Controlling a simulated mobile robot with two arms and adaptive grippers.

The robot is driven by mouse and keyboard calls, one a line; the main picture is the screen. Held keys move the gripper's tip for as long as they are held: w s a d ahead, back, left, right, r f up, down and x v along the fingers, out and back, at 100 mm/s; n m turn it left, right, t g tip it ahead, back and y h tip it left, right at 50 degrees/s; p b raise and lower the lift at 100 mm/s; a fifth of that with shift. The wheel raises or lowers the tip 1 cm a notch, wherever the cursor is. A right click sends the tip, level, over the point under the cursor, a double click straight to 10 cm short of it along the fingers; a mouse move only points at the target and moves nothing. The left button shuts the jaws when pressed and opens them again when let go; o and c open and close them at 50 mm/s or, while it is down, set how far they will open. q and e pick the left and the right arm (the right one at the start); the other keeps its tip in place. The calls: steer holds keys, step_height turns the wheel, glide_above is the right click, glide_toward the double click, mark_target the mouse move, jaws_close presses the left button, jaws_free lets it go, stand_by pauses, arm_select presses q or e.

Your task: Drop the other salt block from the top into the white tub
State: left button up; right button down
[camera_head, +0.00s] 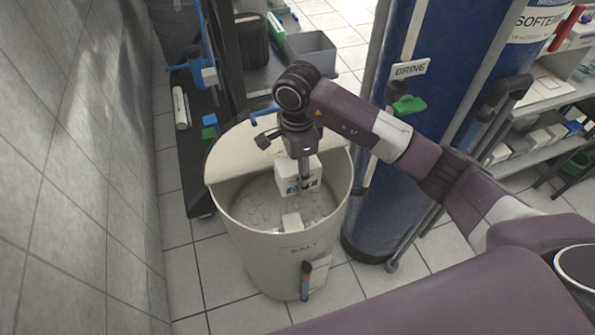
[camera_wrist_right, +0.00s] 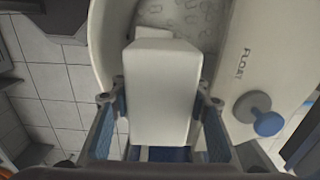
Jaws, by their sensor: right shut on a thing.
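The white tub (camera_head: 270,262), marked SALT, stands on the floor in the middle of the head view. Its front part is open and shows pale salt (camera_head: 255,200) inside. My right gripper (camera_head: 304,175) points down over the opening, shut on a white salt block (camera_head: 286,182) with a printed label. In the right wrist view the held block (camera_wrist_right: 160,92) sits between the two blue-padded fingers, with the tub's rim (camera_wrist_right: 103,40) beyond it. Another white block (camera_head: 292,221) lies in the tub near the front wall. My left gripper is out of view.
A cream lid (camera_head: 235,152) covers the tub's back part; the right wrist view shows FLOAT lettering and a grey-and-blue knob (camera_wrist_right: 266,122) on it. The blue brine tank (camera_head: 375,215) stands close on the right. A tiled wall (camera_head: 75,190) is on the left.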

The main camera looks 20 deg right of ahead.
steer(key=shift+f+b, duration=0.8)
steer(key=shift+f, duration=1)
steer(key=c, duration=1.2)
jaws_free()
steer(key=shift+o, duration=0.9)
steer(key=shift+s+f, duration=0.1)
step_height(320, 180, up, 12)
steer(key=shift+r, duration=0.1)
